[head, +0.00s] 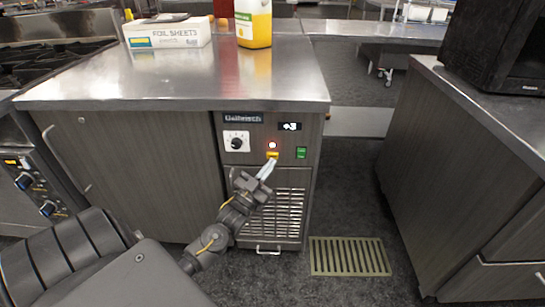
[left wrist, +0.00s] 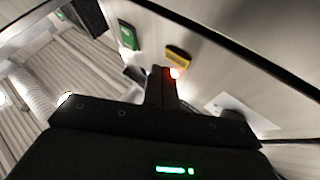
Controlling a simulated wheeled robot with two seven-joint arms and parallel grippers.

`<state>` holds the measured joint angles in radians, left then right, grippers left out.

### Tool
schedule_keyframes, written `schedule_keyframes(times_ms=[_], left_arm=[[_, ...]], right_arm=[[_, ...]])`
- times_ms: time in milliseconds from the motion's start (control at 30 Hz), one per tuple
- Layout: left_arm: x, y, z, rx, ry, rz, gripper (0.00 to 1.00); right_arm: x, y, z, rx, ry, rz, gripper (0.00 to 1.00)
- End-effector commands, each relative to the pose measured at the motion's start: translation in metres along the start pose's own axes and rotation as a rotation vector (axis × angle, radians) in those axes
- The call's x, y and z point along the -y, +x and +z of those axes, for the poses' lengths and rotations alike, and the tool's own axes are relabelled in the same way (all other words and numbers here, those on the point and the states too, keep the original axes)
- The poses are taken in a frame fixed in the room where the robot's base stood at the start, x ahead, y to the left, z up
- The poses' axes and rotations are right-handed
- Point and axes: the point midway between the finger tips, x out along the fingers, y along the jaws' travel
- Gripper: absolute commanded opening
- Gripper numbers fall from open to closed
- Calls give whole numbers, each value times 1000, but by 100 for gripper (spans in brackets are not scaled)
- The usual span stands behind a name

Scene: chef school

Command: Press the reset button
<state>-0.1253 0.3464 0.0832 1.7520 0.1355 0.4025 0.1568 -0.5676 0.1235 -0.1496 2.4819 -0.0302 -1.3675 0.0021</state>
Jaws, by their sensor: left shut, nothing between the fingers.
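The control panel is on the front of a steel-topped cabinet (head: 120,155). It carries a yellow button (head: 272,154) just under a lit red lamp (head: 272,145). A green switch (head: 301,153) sits to the right. No reset label is readable. My left gripper (head: 269,164) is shut and empty, its tips just below the yellow button. In the left wrist view, the shut fingers (left wrist: 161,72) lie close to the yellow button (left wrist: 179,54) and the glowing lamp (left wrist: 174,73). I cannot tell whether they touch the button. My right gripper is out of view.
A dial (head: 236,141) is left of the lamp, and a small display (head: 290,126) is above. A vent grille (head: 275,212) is below. A foil sheets box (head: 168,34) and a yellow-filled container (head: 254,25) stand on top. Free floor (head: 350,180) lies right of the cabinet.

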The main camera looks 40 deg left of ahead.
Motion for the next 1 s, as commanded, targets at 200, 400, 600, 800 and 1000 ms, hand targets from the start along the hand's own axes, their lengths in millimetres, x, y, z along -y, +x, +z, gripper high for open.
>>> schedule_keyframes(times_ms=[200, 400, 600, 800, 1000], left_arm=[[0, 0, 0, 0, 0, 0, 0], [0, 0, 0, 0, 0, 0, 0], [0, 0, 0, 0, 0, 0, 0], [0, 1, 0, 0, 0, 0, 0], [4, 5, 4, 0, 0, 0, 0]], right_arm=[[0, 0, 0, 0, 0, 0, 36], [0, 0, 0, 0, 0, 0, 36], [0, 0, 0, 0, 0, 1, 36], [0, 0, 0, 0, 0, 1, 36], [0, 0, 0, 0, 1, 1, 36]])
